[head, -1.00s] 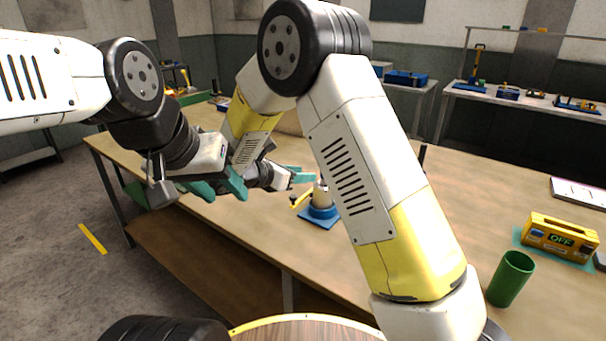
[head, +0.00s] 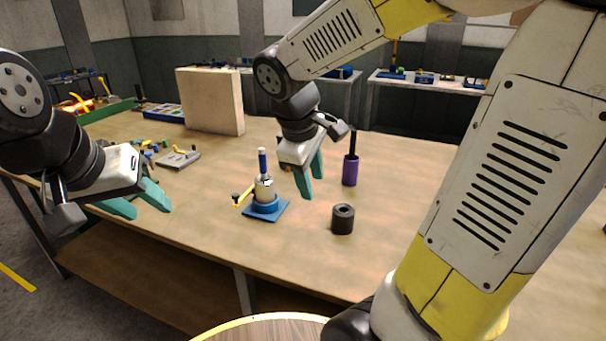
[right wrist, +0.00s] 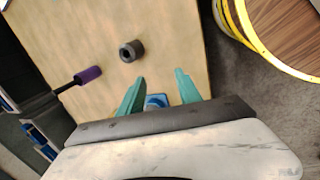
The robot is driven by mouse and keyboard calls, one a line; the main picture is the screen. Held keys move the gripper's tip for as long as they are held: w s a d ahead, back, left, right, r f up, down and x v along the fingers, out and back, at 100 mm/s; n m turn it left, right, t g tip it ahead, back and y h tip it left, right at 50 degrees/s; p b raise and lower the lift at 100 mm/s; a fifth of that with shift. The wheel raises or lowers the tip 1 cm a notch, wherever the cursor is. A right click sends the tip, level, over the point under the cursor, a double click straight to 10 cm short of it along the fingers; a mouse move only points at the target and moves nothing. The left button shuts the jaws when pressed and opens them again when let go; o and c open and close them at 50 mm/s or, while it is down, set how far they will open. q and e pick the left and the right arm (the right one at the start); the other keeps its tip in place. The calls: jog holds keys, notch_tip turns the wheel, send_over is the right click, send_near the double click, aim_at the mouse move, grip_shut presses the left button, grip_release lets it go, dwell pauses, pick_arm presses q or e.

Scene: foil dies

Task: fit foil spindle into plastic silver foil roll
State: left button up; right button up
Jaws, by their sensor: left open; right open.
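A dark grey hollow roll (head: 343,219) stands upright on the table; I take it for the foil roll, though it does not look silver. A fixture with a blue base (head: 266,206) and yellow lever holds a pale piece with a blue rod (head: 262,162) upright; it may be the foil spindle. My right gripper (head: 312,184) is open and empty, fingers down, between fixture and roll in the picture. In the right wrist view the roll (right wrist: 131,51) lies beyond my open fingers (right wrist: 160,78), and the blue base (right wrist: 157,101) shows between them. My left gripper (head: 151,211) is open and empty at the left.
A purple cylinder with a black rod (head: 350,170) stands behind the roll. A beige block (head: 210,102), a grey clamp-like tool (head: 178,160) and small coloured pieces lie further back left. The table around the roll is clear.

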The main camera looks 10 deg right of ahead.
jog(key=s+a+r+m+t+y, duration=0.1)
jog(key=s+r+m+t+y, duration=0.2)
jog(key=s+m, duration=0.5)
jog(key=shift+s+r+m+y, duration=0.2)
jog(key=shift+r+m+y, duration=0.55)
jog(key=shift+y, duration=0.15)
